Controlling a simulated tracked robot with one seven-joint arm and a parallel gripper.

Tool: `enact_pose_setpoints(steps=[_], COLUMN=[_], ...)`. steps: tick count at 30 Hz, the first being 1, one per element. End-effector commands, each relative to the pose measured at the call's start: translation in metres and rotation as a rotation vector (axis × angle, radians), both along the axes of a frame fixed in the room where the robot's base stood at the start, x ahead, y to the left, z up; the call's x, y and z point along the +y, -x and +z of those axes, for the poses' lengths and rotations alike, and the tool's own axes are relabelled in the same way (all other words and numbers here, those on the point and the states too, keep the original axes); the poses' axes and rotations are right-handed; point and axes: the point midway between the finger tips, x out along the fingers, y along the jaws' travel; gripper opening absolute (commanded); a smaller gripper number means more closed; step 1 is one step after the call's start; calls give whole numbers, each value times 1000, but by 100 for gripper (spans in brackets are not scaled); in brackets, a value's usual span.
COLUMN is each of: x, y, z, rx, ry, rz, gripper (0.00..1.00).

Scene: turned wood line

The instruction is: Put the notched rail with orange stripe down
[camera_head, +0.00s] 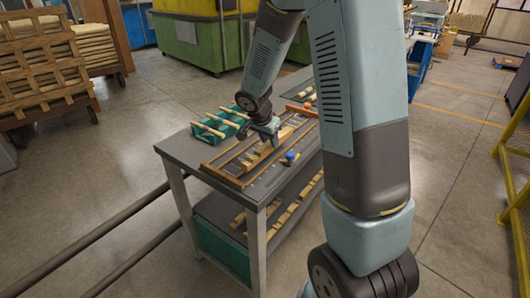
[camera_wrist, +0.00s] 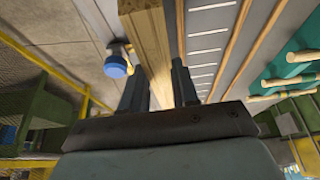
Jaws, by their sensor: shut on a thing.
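A pale wooden rail (camera_wrist: 148,35) runs up the wrist view between the two fingers of my gripper (camera_wrist: 158,82), which is shut on it. In the head view my gripper (camera_head: 267,138) is over the worktable, with the rail (camera_head: 257,158) below it. The rail lies along the slatted wooden frame on the table. I cannot tell whether it touches the surface. Neither its notches nor an orange stripe can be made out.
The grey worktable (camera_head: 183,150) bears a green crate (camera_head: 207,138) with turned sticks and a blue-topped item (camera_head: 290,156) close to the rail. The item also shows in the wrist view (camera_wrist: 116,66). An orange piece (camera_head: 300,110) lies farther back. More wood lies on the lower shelf.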

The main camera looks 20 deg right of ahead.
Motion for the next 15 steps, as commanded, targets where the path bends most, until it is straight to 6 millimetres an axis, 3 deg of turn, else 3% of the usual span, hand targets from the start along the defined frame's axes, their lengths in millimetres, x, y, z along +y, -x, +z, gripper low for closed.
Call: enact_pose_setpoints(steps=[8, 15], x=[15, 14], y=[-2, -3], z=[-18, -45], rx=[2, 0], ry=[0, 0], rz=[2, -1], gripper=[0, 0])
